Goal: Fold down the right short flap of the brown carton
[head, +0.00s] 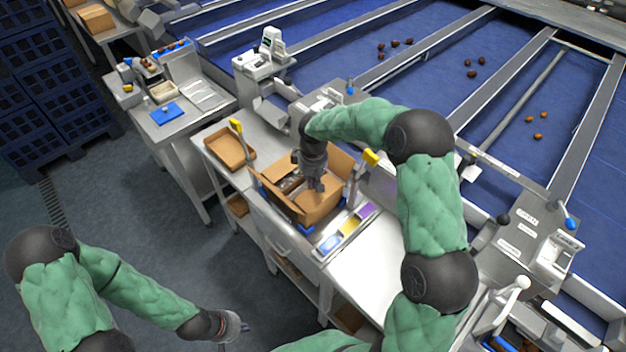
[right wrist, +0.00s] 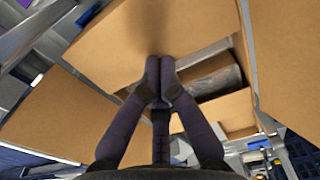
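The brown carton (head: 334,163) stands open on the bench in the head view, with dark contents partly visible inside. My right gripper (head: 316,186) is over it, pointing down at the flap on its right side. In the right wrist view my right gripper (right wrist: 160,78) has its fingertips together with nothing between them. They are at the edge of a broad flap (right wrist: 125,45); whether they touch it I cannot tell. This flap slants over part of the opening. Other flaps (right wrist: 64,117) stand outward around the opening. My left gripper (head: 240,330) is low over the floor, away from the carton; its fingers are unclear.
A shallow brown tray (head: 231,150) lies left of the carton. A strip of coloured compartments (head: 347,232) lies on the bench in front right. Yellow-tipped posts (head: 370,157) stand close beside the carton. The white bench top (head: 375,275) at the right is clear.

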